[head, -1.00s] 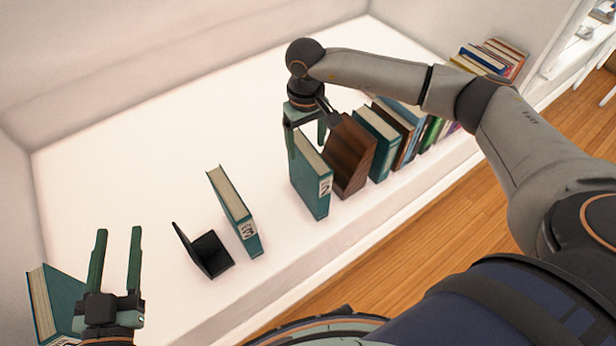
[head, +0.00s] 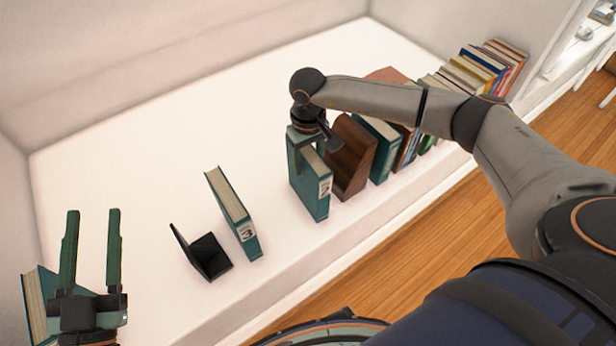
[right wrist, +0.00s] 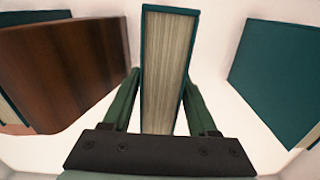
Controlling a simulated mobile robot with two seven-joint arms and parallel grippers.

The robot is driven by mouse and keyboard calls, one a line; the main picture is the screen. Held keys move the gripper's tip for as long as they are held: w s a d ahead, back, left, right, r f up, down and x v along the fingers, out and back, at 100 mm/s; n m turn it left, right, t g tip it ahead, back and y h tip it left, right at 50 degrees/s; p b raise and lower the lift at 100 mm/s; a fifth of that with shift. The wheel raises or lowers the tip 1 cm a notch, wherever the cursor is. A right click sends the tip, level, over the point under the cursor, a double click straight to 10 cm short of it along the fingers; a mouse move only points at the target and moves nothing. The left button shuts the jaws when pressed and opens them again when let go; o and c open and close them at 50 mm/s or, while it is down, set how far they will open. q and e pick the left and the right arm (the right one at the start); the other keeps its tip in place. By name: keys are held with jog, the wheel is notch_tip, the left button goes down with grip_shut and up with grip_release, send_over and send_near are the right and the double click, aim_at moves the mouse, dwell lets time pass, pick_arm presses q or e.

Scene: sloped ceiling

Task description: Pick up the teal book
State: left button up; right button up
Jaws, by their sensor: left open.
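A teal book (head: 310,188) with a pale label stands upright on the white shelf, left of a dark wooden block. My right gripper (head: 304,150) is over its top, and in the right wrist view its fingers (right wrist: 161,95) lie on both sides of the book (right wrist: 166,60). Pale gaps show between fingers and covers, so it looks open around the book; the fingertips are partly hidden. Another labelled teal book (head: 234,212) stands further left, leaning slightly. My left gripper (head: 92,215) is open and empty, in front of a teal book (head: 38,300) at the lower left.
A black bookend (head: 205,253) sits left of the leaning book. The wooden block (head: 352,157) is close on the right, with a row of books (head: 375,150) beyond it. The shelf (head: 180,130) behind is clear. Its front edge drops to a wooden floor (head: 400,235).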

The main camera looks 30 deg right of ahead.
grip_shut()
jog(key=shift+r, duration=0.15)
dwell(0.9)
